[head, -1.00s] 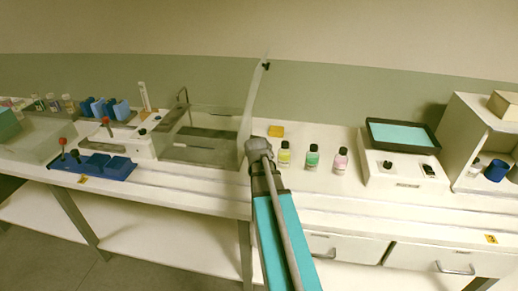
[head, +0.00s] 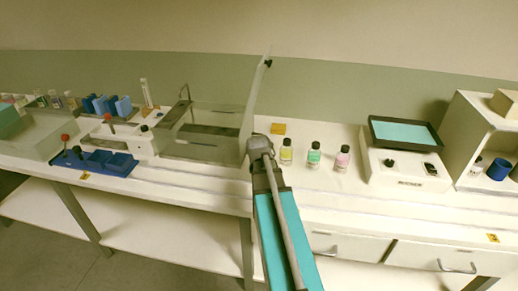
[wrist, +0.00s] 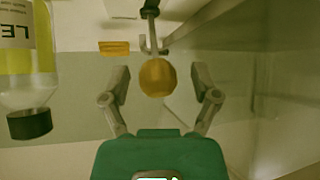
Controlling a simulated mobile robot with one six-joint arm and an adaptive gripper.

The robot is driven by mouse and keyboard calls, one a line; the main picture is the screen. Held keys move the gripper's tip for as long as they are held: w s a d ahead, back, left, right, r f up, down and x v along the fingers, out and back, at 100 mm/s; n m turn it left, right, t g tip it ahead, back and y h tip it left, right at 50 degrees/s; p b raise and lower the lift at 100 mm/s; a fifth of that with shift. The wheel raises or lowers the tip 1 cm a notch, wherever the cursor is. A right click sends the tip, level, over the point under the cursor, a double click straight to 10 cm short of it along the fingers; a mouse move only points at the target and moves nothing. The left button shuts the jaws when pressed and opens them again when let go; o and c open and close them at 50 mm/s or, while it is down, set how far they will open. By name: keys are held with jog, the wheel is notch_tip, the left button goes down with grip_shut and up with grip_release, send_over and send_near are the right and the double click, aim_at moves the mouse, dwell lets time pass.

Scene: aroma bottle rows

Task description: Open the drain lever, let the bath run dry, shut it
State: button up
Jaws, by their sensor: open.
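The clear bath (head: 185,152) stands left of centre in the head view, with a tall clear panel (head: 258,92) at its right end. My gripper (head: 257,144) is at the right side of the bath and hides what is in front of it there. In the wrist view, an amber ball knob (wrist: 157,77) on a dark stem, apparently the drain lever, sits between the open fingers of my gripper (wrist: 158,92). The fingers stand apart from the knob on both sides. The bath's water level is not clear.
Yellow (head: 287,155), green (head: 314,157) and pink (head: 343,160) bottles stand close to the right of my gripper. The yellow bottle is very near in the wrist view (wrist: 28,60). An orange block (head: 278,129) lies behind. Red-knobbed levers (head: 65,137) stand far left.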

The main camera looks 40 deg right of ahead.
dwell(0.3)
jog(key=shift+s+a+r+g+y+p, duration=0.2)
jog(key=shift+s+a+g+y+p, duration=0.1)
jog(key=shift+s+a+g+p, duration=0.4)
jog(key=shift+s+a+r+n+g+y+p, duration=0.15)
jog(key=shift+s+a+n+g+y+p, duration=0.25)
jog(key=shift+s+p, duration=0.45)
jog(key=a+p, duration=0.1)
jog(key=a, duration=0.4)
jog(key=s+a+n+g+y+p, duration=0.1)
jog(key=a, duration=0.5)
jog(key=s+a+n+g+y+p, duration=0.1)
jog(key=a, duration=0.4)
jog(key=shift+s+a+r+p, duration=0.1)
jog(key=shift+a+r+p, duration=0.05)
jog(key=shift+r+p, duration=0.2)
jog(key=s+a+r+n+g+y+p, duration=0.1)
jog(key=s+a, duration=0.3)
jog(key=a, duration=0.4)
jog(key=s+a+r+n+g+y+p, duration=0.1)
jog(key=s+a+n+g+p, duration=0.1)
jog(key=a, duration=0.6)
jog(key=shift+s+r+n+g+p, duration=0.2)
jog(key=shift+s+n+g+p, duration=0.15)
jog(key=shift+s+g, duration=0.55)
jog(key=shift+s, duration=0.15)
